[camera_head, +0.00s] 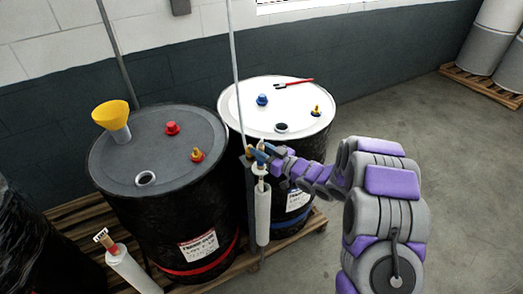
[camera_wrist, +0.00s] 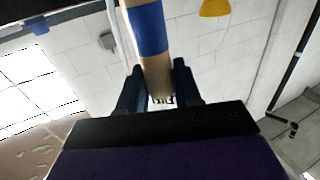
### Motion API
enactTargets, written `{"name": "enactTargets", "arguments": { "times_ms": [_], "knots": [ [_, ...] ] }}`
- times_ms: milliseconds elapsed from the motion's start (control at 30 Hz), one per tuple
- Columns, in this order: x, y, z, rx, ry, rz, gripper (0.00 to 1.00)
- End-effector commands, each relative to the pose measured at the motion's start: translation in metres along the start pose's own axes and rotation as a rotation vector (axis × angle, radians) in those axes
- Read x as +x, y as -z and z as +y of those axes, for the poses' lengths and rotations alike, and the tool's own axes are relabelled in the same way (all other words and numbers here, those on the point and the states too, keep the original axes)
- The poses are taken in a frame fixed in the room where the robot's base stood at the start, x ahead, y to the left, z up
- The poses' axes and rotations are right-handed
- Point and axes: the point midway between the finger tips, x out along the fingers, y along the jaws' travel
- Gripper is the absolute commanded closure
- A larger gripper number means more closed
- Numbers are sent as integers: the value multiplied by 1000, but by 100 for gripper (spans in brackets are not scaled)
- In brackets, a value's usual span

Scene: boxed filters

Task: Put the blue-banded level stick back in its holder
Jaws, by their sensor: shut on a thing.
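My gripper (camera_head: 261,155) is shut on the level stick, close to its top end. In the wrist view, the pale wooden stick (camera_wrist: 155,75) with its wide blue band (camera_wrist: 148,28) stands between the dark fingers (camera_wrist: 160,90). Small dark lettering shows at the stick's end. In the head view my gripper is right above a white upright tube (camera_head: 262,218), which looks like the holder, on a dark post in front of the white-topped drum. The stick's lower part lines up with the tube's mouth, but I cannot tell how deep it sits.
A black drum (camera_head: 120,178) with a yellow funnel (camera_head: 112,118) stands left, and a white-topped drum (camera_head: 295,112) right, on a wooden pallet. A second tube (camera_head: 132,272) holds a red-banded stick. A red-handled tool (camera_head: 293,83) lies on the white lid. Floor at right is clear.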

Motion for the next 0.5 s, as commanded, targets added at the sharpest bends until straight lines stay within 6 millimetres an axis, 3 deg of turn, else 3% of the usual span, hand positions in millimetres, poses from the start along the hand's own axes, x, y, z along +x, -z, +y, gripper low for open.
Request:
{"name": "enactTargets", "arguments": {
  "times_ms": [233, 500],
  "knots": [
    [0, 0, 0, 3, 2, -3, 100],
    [-1, 20, 0, 0, 2, -1, 100]
  ]
}}
